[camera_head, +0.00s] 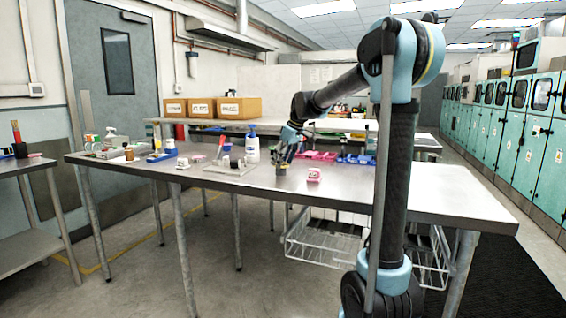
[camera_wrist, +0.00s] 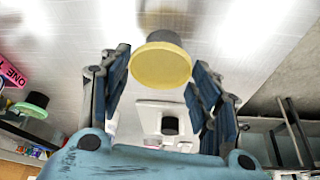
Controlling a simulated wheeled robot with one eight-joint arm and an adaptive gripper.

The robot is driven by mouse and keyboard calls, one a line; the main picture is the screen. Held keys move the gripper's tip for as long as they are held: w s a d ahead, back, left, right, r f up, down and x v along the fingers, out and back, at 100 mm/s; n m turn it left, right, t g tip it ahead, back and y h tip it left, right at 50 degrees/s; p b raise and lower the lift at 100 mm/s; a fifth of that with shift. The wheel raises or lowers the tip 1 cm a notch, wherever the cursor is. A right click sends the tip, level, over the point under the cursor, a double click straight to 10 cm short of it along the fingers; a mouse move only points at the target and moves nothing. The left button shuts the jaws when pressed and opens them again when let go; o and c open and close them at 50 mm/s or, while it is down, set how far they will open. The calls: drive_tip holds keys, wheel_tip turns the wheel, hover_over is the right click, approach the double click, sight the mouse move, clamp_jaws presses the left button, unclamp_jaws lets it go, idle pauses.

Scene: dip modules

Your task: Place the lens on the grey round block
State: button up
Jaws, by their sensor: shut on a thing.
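My gripper (camera_wrist: 161,72) is shut on a round piece with a pale yellow face and a dark grey side (camera_wrist: 160,66). It could be the lens, but I cannot tell for sure. In the head view my gripper (camera_head: 284,152) hangs above the steel table, with a small grey item (camera_head: 281,169) just below it. A dark round block (camera_wrist: 170,125) sits on a white plate in the wrist view, apart from the held piece. It may be the grey round block. A dark green-topped round piece (camera_wrist: 31,106) stands at the left of the wrist view.
A pale flat plate (camera_head: 222,169) and a white pump bottle (camera_head: 252,144) stand left of my gripper. A small pink-red item (camera_head: 314,174) is to the right, with blue bins (camera_head: 356,159) behind. The table's right part (camera_head: 450,190) is clear.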

drive_tip(key=o, duration=0.9)
drive_tip(key=shift+c, duration=0.2)
drive_tip(key=v, duration=1.2)
drive_tip(key=shift+w+r, duration=0.1)
